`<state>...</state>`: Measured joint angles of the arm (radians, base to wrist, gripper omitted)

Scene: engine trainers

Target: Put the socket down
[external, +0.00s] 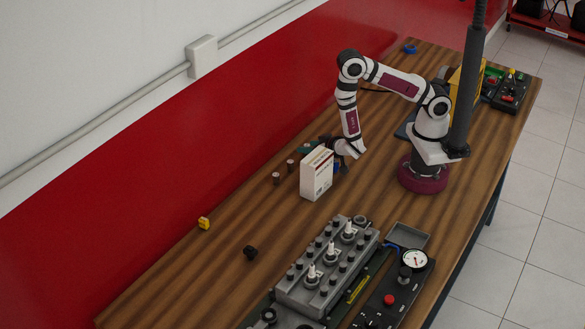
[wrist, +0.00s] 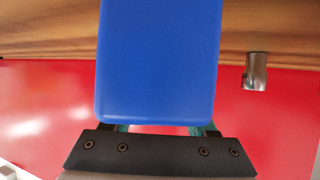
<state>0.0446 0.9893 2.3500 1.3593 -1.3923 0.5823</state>
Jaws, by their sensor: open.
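My gripper (external: 331,144) is low over the table, just behind a white box in the external view. In the wrist view its dark body (wrist: 160,152) spans the bottom edge; a large blue block-like thing (wrist: 160,60) covers most of the fingers. Some blue (external: 337,168) also shows beside the white box. My jaws are open; I cannot tell whether they touch the blue thing. A metallic cylinder (wrist: 256,71), perhaps the socket, stands on the wood at right in the wrist view, apart from the fingers. I cannot match it to one small cylinder in the external view.
The white box (external: 316,174) stands close to my gripper. Small dark cylinders (external: 276,178) stand to its left. A yellow piece (external: 204,223) and a black knob (external: 250,252) lie toward the front. An engine block (external: 322,270) fills the front right. Wood between is clear.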

